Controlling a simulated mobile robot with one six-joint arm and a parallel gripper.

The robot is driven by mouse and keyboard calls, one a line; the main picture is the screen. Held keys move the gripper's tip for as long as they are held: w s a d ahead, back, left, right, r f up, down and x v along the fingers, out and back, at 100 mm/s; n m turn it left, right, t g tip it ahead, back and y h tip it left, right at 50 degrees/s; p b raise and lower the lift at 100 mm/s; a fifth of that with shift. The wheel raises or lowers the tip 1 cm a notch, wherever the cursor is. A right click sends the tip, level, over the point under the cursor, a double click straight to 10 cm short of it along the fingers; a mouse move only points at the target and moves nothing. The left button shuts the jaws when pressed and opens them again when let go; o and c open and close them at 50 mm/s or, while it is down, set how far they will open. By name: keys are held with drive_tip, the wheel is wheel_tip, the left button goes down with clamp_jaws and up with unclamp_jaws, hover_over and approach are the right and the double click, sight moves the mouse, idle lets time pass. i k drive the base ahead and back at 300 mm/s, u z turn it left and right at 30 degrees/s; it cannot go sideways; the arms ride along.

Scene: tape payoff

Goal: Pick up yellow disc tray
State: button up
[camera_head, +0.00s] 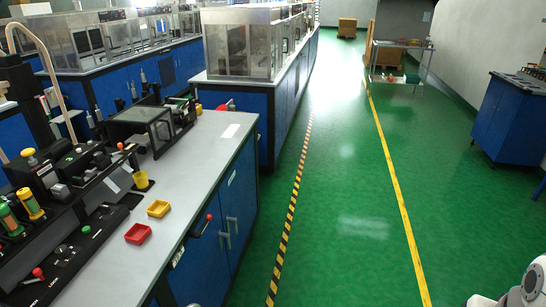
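A small square yellow tray (158,208) lies on the grey top of the near-left workbench (210,165), close to its front edge. A similar red tray (138,233) lies just nearer and to its left, apart from it. Whether either tray holds a disc is too small to tell. A yellow cup (141,180) stands behind the yellow tray, beside the black equipment. My gripper is not in view; only a white part of my own body shows at the bottom right.
Black machine fixtures (65,175) with coloured knobs crowd the bench's left side. The green floor (345,215) to the right is clear, with a striped line and a yellow line. A blue cabinet (510,120) stands far right.

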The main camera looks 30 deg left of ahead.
sight(158, 209)
drive_tip(key=z, duration=0.05)
drive_tip(key=i, duration=1.75)
drive_tip(key=u, duration=4.1)
drive_tip(key=i, duration=1.05)
